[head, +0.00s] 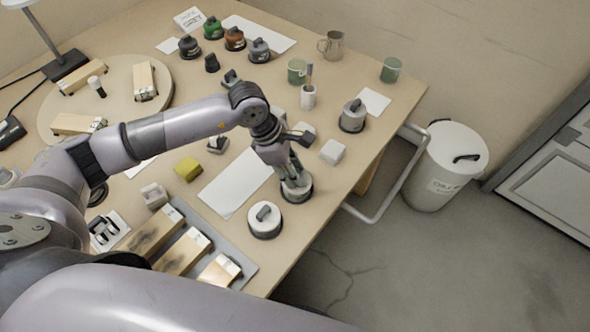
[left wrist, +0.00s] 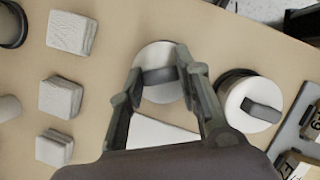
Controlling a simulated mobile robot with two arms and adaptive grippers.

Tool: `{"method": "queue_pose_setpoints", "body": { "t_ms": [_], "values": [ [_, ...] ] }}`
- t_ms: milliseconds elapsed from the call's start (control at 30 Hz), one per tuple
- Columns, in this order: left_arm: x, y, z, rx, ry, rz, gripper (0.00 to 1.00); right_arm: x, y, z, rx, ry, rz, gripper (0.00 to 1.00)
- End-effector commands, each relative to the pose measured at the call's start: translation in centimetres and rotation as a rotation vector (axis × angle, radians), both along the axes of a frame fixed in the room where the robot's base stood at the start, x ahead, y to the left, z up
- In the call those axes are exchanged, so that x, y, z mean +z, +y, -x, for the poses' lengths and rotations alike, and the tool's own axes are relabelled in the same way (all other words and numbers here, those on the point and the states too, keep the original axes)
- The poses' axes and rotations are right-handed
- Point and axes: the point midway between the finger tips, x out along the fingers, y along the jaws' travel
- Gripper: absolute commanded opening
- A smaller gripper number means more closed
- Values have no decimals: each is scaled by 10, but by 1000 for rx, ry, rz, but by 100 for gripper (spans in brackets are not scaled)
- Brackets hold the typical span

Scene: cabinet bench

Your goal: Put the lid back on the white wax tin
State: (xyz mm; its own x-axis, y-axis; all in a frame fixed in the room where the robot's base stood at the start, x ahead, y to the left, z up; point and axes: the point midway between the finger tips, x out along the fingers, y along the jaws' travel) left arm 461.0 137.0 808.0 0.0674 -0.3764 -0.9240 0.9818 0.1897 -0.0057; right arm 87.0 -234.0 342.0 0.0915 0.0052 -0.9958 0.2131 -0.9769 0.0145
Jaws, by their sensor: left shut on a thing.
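My left gripper (head: 288,170) is shut on the dark handle of a pale round lid (head: 297,186), near the front right edge of the bench. In the left wrist view the fingers stand on either side of the handle of this lid (left wrist: 160,90). A dark round rim shows under the lid in the head view; I cannot tell whether the lid rests on a tin or is held just above it. A closed white tin (head: 265,220) with a dark handle stands beside it, nearer the camera; it also shows in the left wrist view (left wrist: 236,98). My right gripper is out of view.
White blocks (head: 333,151), a yellow sponge (head: 188,169) and a white sheet (head: 232,180) lie nearby.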

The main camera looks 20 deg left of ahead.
Motion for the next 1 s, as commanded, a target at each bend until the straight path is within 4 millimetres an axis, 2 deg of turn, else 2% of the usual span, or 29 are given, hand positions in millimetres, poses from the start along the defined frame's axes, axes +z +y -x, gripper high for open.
{"method": "queue_pose_setpoints", "body": {
  "t_ms": [333,367,700,900,1000],
  "values": [
    [0,0,0,0,0,0,15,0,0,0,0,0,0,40],
    [0,0,0,0,0,0,31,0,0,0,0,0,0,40],
    [0,0,0,1,0,0,54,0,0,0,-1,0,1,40],
    [0,0,0,0,0,0,54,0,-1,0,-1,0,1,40],
    [0,0,0,1,0,0,60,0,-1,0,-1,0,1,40]
  ]
}}
